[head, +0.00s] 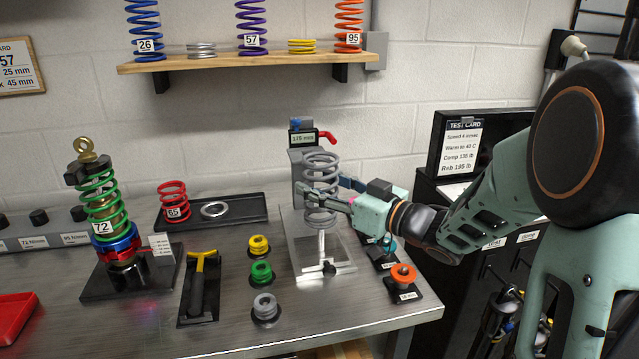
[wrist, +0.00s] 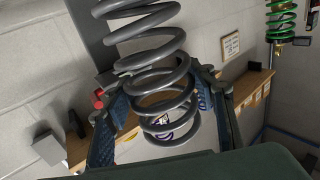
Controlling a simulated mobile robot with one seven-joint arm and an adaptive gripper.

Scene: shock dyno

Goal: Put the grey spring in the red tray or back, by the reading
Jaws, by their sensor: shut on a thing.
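The grey spring (head: 320,168) is upright at the measuring stand (head: 296,165), in front of its column. My gripper (head: 322,197) is shut on the spring's lower coils, reaching in from the right. In the wrist view the grey coils (wrist: 150,48) pass between my two blue-padded fingers (wrist: 165,103). Whether the spring's lower end rests on the stand is hard to tell. A small display (head: 303,138) on top of the stand shows a reading that looks like 175 mm, too small to be sure. The red tray (head: 14,316) is at the left edge, partly cut off; the part in view is empty.
A green-sprung shock (head: 102,215) stands on the bench at left. A red spring (head: 173,200) stands on a black tray (head: 248,209). A yellow-handled tool (head: 203,270) and several coloured knobs sit in front. A shelf (head: 250,62) with springs hangs above.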

